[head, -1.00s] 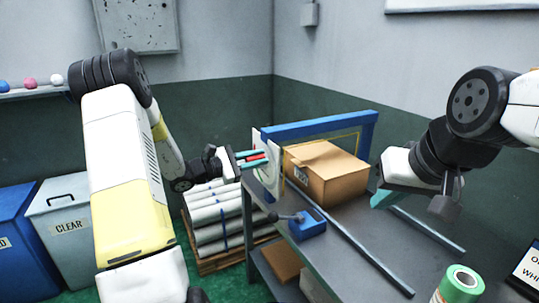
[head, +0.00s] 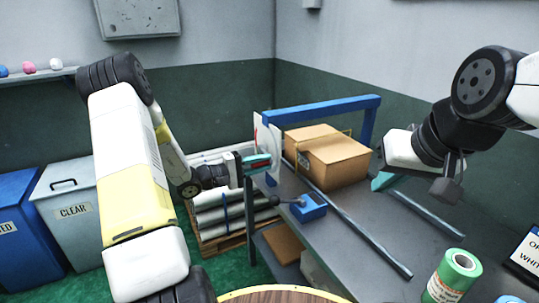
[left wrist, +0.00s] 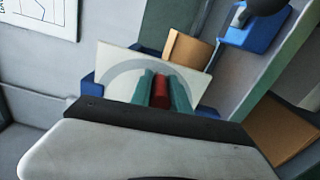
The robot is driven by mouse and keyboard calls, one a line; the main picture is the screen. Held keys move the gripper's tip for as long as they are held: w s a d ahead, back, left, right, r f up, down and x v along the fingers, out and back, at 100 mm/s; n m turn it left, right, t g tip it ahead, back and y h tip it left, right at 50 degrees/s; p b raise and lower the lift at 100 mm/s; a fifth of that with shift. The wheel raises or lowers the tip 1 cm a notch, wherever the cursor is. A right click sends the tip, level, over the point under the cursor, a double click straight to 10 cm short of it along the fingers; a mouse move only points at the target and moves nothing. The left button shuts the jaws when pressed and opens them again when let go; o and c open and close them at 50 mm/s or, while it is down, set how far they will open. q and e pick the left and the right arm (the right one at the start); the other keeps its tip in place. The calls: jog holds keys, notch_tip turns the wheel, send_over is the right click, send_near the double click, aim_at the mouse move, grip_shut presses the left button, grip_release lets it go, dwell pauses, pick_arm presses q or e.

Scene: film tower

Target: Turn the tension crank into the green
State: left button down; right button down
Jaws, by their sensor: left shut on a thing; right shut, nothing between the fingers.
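The crank's red grip (left wrist: 160,92) shows between the two teal fingers of my left gripper in the left wrist view. My left gripper (head: 262,162) is shut on it, beside a white plate (head: 268,143) at the left end of the blue frame (head: 318,109). In the left wrist view the white plate (left wrist: 117,62) carries a grey arc. No green zone can be made out, and the fingers hide part of the plate. The rest of the crank is hidden. My right gripper (head: 383,181) is shut and empty, over the bench right of the box.
A cardboard box (head: 335,160) with a thin yellow band stands under the blue frame on the grey bench (head: 375,215). A blue block with a lever (head: 310,208) sits at the bench's near edge. A green-labelled roll (head: 455,275) stands at lower right. Bins are at left.

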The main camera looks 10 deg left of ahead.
pick_arm(q)
jog(key=shift+w+a+f+m, duration=0.15)
jog(key=shift+f+m, duration=0.7)
jog(key=shift+m, duration=0.45)
jog(key=c, duration=1.3)
grip_release()
jog(key=shift+o, duration=0.2)
jog(key=v, duration=0.7)
jog(key=shift+s+a, duration=0.25)
jog(key=shift+a, duration=0.1)
